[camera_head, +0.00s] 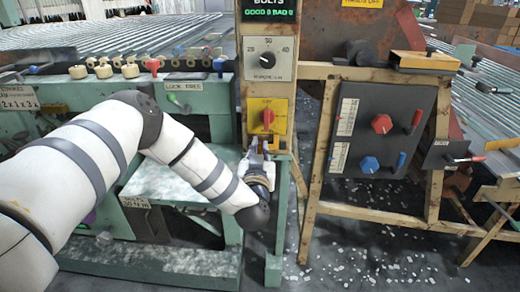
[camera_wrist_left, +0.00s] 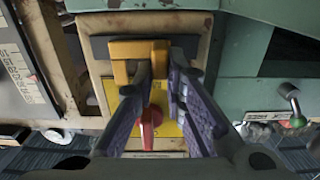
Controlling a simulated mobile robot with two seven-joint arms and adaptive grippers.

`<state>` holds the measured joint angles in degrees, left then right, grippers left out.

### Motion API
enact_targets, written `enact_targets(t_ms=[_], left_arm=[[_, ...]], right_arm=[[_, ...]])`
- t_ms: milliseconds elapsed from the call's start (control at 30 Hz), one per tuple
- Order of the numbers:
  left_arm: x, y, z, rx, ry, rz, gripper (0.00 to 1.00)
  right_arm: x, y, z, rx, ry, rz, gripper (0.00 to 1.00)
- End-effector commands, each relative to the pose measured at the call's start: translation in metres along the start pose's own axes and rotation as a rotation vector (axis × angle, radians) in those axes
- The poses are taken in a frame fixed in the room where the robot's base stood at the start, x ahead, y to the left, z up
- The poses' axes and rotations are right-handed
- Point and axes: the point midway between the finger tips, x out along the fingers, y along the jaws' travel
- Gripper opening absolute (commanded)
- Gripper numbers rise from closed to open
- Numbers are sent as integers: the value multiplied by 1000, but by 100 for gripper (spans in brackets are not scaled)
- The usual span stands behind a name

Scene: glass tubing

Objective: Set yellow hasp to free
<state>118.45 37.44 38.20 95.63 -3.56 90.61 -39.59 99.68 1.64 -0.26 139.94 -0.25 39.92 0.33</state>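The yellow hasp (camera_wrist_left: 132,49) shows in the left wrist view, on a dark plate on the wooden post. My left gripper (camera_wrist_left: 163,68) reaches up to it with its fingers apart; the left finger overlaps part of the hasp, and a yellow part shows between the fingers. I cannot tell whether either finger touches it. The red knob also shows in the wrist view (camera_wrist_left: 150,126). My right gripper is not in view.
A dark panel (camera_head: 378,146) with red and blue knobs and levers hangs on a wooden frame to the right. A yellow block (camera_head: 425,62) sits on top of that frame. A green machine bench (camera_head: 170,185) lies under my left arm. Small pale bits litter the floor.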

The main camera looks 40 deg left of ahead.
Motion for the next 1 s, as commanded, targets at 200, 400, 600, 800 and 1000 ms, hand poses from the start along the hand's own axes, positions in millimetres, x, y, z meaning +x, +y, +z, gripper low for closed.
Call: enact_targets(t_ms=[200, 400, 600, 800, 1000], left_arm=[[0, -6, -2, -1, 1, -1, 0], [0, -28, -3, -1, 1, -1, 0], [0, -30, 1, 0, -1, -4, 0], [0, -30, 1, 1, -1, -4, 32], [-1, -29, 1, 0, -1, -1, 32]], right_arm=[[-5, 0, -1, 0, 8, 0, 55], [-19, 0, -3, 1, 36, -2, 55], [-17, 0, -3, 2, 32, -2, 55], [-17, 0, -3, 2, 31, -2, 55], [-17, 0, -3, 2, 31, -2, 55]])
